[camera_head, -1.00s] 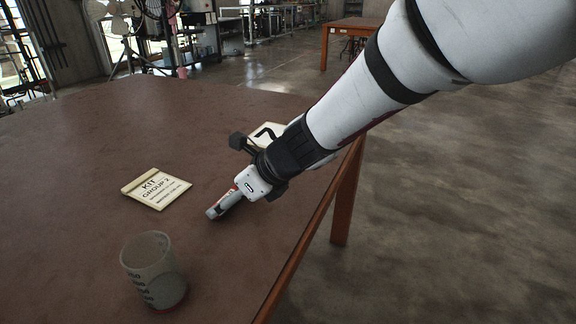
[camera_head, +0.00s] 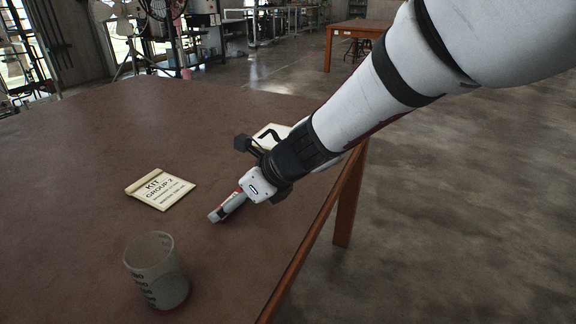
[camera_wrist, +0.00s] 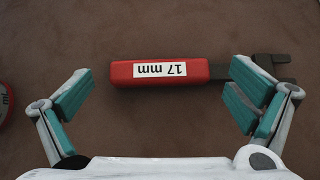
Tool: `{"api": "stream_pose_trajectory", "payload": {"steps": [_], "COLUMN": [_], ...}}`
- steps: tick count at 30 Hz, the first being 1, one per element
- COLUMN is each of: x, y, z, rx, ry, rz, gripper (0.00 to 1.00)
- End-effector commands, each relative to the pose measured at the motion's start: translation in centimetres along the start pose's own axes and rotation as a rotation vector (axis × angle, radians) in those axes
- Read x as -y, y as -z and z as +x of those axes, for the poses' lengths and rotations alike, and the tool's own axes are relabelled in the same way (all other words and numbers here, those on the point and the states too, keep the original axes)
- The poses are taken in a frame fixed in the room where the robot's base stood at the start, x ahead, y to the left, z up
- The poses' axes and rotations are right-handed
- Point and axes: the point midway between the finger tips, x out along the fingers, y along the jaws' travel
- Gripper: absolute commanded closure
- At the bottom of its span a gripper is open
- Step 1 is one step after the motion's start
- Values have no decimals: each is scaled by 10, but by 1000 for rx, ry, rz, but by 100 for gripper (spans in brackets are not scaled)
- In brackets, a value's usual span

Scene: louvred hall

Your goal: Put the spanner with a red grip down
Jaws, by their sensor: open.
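The spanner with a red grip (camera_wrist: 160,71) lies on the brown table, crosswise in the wrist view. Its grip bears a white "17 mm" label, and its dark metal head (camera_wrist: 282,68) points right, partly hidden behind the right finger. My gripper (camera_wrist: 162,98) is open, with one teal-padded finger to each side of the grip, and I see a gap between each pad and the grip. In the head view my gripper (camera_head: 246,196) is low over the table near its right edge, and it largely hides the spanner.
A "KIT GROUP 2" card (camera_head: 160,189) lies left of my gripper. A clear beaker (camera_head: 156,272) stands nearer the front. Another pale card (camera_head: 270,134) lies partly behind my arm. The table (camera_head: 90,180) is bare at the left.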

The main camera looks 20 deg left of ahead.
Motion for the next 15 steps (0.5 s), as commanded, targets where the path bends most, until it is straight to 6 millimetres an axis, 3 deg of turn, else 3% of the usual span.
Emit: {"api": "stream_pose_trajectory", "payload": {"steps": [15], "x": [1], "y": [-1], "z": [-100], "rx": [1], "ry": [3], "rz": [2], "gripper": [0]}}
